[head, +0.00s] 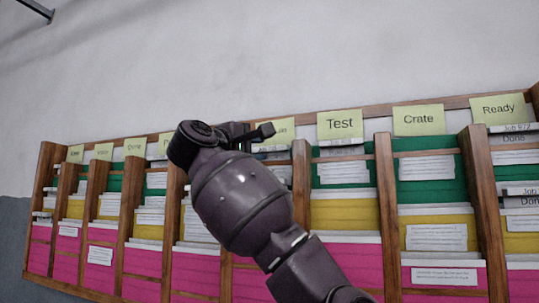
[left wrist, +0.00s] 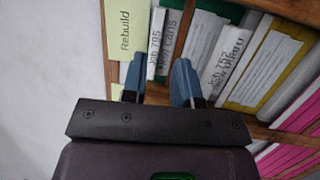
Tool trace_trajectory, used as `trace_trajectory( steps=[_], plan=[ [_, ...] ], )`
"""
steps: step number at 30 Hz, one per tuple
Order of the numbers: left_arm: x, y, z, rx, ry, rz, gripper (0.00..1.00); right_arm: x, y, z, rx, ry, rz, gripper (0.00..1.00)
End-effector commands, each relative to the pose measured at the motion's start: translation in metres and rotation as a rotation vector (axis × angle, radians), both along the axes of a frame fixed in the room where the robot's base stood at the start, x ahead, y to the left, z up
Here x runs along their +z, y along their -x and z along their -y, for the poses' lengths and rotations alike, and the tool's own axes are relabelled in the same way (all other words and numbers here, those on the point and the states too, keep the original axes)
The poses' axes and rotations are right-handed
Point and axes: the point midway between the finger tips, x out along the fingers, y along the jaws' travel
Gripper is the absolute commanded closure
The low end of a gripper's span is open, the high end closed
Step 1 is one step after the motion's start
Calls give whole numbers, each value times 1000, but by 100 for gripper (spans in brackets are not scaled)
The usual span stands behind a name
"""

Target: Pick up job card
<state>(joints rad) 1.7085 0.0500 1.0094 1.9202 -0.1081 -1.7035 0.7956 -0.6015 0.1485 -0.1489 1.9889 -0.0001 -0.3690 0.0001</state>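Job cards stand upright in a wooden wall rack (head: 386,195). In the left wrist view, a white card reading "Job 795 New cans" (left wrist: 155,42) shows between the two blue-tipped fingers of my left gripper (left wrist: 160,62). The fingers are apart, one on each side of this card; I cannot tell whether they touch it. A second card reading "Job 752" (left wrist: 222,68) stands just right of the right finger. In the head view, my left gripper (head: 250,134) is at the rack's upper part, left of the "Test" label, and my arm hides the slots behind it. My right gripper is not in view.
Yellow labels top the columns, including "Test" (head: 340,123), "Crate" (head: 418,119), "Ready" (head: 501,108) and, in the wrist view, "Rebuild" (left wrist: 126,35). Wooden dividers (head: 481,200) separate columns of green, yellow and pink pockets. The wall (head: 250,50) above the rack is bare.

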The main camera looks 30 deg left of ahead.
Motion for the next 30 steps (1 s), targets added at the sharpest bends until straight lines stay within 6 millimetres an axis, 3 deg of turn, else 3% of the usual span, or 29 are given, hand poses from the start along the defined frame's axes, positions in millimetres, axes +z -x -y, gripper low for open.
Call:
trace_trajectory(
  steps=[8, 18, 28, 30],
  plan=[
    [4, -19, 2, 0, -2, 1, 72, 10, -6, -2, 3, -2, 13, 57],
    [13, -60, 8, 0, -2, 0, 72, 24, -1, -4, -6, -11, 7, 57],
    [12, -66, 8, 1, -3, 0, 72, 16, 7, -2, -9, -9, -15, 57],
    [12, -66, 8, 1, -3, 0, 82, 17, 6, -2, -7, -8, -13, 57]
  ],
)
